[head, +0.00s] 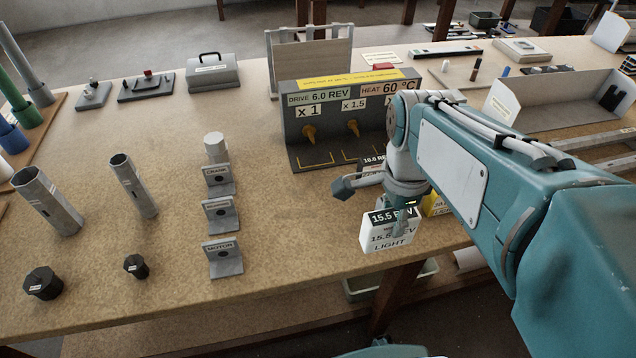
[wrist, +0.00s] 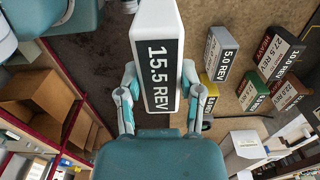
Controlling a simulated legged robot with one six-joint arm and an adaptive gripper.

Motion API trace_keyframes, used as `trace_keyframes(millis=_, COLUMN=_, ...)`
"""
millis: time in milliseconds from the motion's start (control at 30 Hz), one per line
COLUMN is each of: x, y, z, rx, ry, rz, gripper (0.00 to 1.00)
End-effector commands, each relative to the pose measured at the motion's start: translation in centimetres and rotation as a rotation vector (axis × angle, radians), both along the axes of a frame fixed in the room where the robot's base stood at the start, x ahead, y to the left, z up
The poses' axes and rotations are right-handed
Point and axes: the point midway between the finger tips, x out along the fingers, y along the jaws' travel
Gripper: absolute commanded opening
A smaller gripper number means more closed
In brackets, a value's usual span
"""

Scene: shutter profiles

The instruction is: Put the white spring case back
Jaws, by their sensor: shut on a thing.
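The white spring case (head: 388,240) reads 15.5 REV and LIGHT. My gripper (head: 402,212) is shut on it and holds it at the table's front edge in the head view; I cannot tell its exact height. In the wrist view the case (wrist: 150,20) stands between the two fingers of my gripper (wrist: 160,82), its black label facing the camera. The fingertips are partly hidden in the head view.
Other spring cases stand on the table: a grey 5.0 REV case (wrist: 222,48), a yellow case (wrist: 209,92) and a green case (wrist: 254,88). The drive box (head: 340,105) with pegs stands behind my wrist. Three small bracket stands, including MOTOR (head: 223,258), are to the left.

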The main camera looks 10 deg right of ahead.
Motion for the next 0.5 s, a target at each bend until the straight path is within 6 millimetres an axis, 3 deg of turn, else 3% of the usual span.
trace_keyframes(millis=400, x=7.5, y=3.6, z=-3.7, rx=-0.004, ry=0.005, rz=0.003, gripper=0.00)
trace_keyframes(millis=500, x=8.7, y=4.1, z=-5.6, rx=-0.004, ry=0.006, rz=0.002, gripper=0.00)
